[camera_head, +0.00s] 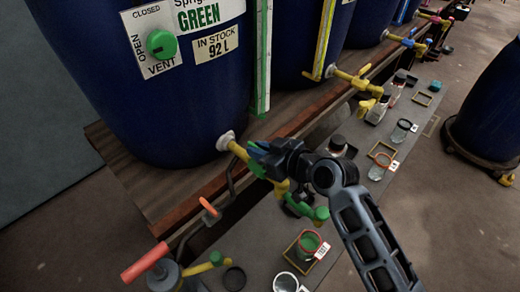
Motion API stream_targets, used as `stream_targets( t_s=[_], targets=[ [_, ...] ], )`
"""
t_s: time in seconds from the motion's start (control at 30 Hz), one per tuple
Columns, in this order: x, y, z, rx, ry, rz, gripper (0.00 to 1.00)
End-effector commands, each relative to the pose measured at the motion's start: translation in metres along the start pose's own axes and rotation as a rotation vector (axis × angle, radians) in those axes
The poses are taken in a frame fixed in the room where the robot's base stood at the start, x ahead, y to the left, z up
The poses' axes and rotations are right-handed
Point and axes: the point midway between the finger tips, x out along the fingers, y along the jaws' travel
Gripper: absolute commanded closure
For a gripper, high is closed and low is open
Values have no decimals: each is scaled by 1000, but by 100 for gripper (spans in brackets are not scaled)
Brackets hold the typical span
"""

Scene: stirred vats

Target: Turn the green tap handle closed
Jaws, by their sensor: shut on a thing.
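The GREEN vat (150,100) is a dark blue drum. A yellow tap pipe (236,148) leaves its lower side and ends at a green-tipped outlet (320,213). My gripper (264,154) is at the tap and shut on the green tap handle (256,167), which it largely hides. The handle's exact angle cannot be told. My arm reaches in from the lower right.
A green vent knob (162,44) is on the drum's front. A red-handled pump (150,264) stands lower left, near an orange-tipped lever (208,207). Jars, including a green-rimmed one (309,242), stand below the taps. More vats (305,40) stand behind.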

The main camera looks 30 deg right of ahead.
Motion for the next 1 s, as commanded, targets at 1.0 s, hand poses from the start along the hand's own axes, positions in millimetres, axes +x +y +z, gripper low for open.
stream_targets(
  t_s=[1.0],
  targets=[
    [0,0,1,158,2,387,100]
  ],
)
